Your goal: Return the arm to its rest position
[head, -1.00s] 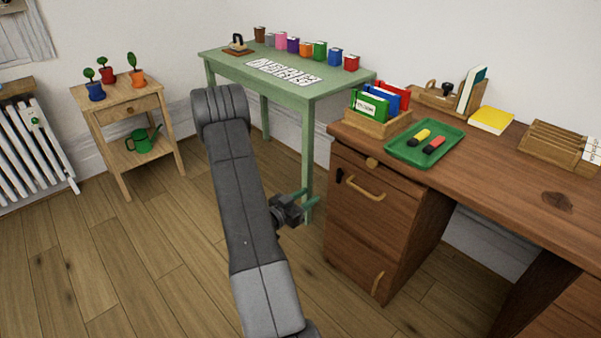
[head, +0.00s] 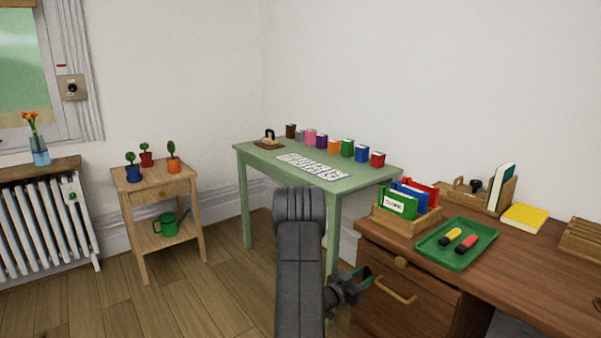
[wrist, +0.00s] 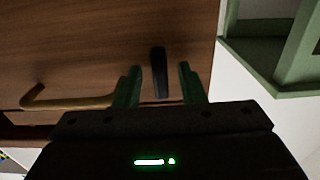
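My arm (head: 300,270) rises in the lower middle of the head view, its elbow in front of the green table. My gripper (head: 362,282) sticks out to its right, close to the drawer front of the brown desk (head: 520,250). In the wrist view, the two green fingers of my gripper (wrist: 160,68) stand apart with a clear gap. A dark upright piece (wrist: 159,75) on the wood front shows between them, apart from both fingers. I see nothing held. A brass drawer handle (wrist: 68,102) lies left of the fingers.
The green table (head: 345,188) stands behind my arm, with several coloured boxes on it. The desk carries a green tray (head: 430,245) and a file holder (head: 405,222). A plant stand (head: 155,190) and radiator (head: 50,215) are at left. Open floor (head: 170,300) lies left of my arm.

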